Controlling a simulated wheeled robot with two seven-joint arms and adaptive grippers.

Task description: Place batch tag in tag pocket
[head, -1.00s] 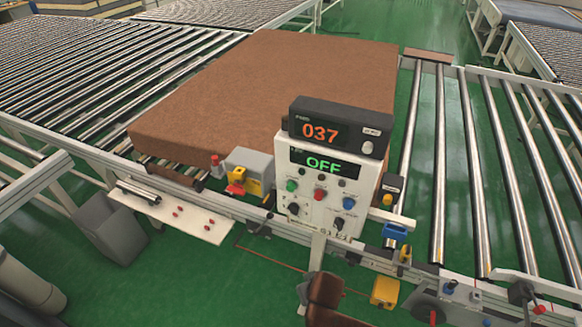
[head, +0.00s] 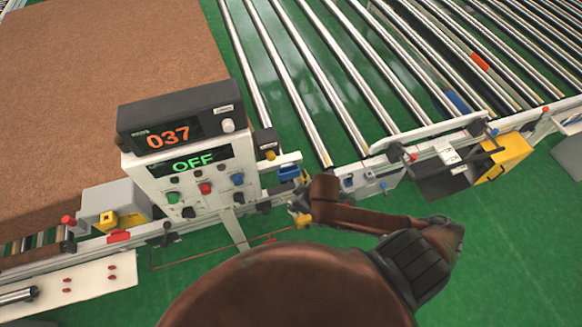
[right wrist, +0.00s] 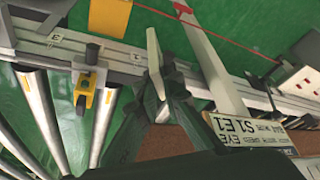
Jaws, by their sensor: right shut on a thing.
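My right gripper (head: 299,207) is at the front rail, just right of and below the control box, its fingers small and partly hidden by my brown arm. In the right wrist view the gripper (right wrist: 160,84) is shut on a thin pale piece, seen nearly edge-on, which looks like the batch tag (right wrist: 154,50). Its print cannot be read. The tag cannot be made out in the head view. I cannot tell for certain which fitting is the tag pocket; a blue holder (head: 289,173) sits on the rail just above the gripper. My left gripper is out of view.
The control box (head: 190,185) reads OFF under a 037 display (head: 170,135). The brown mattress (head: 90,90) lies on rollers at left. A black tray with a white label (head: 449,158) and a yellow box (head: 505,157) stand at right. Green floor is clear in front.

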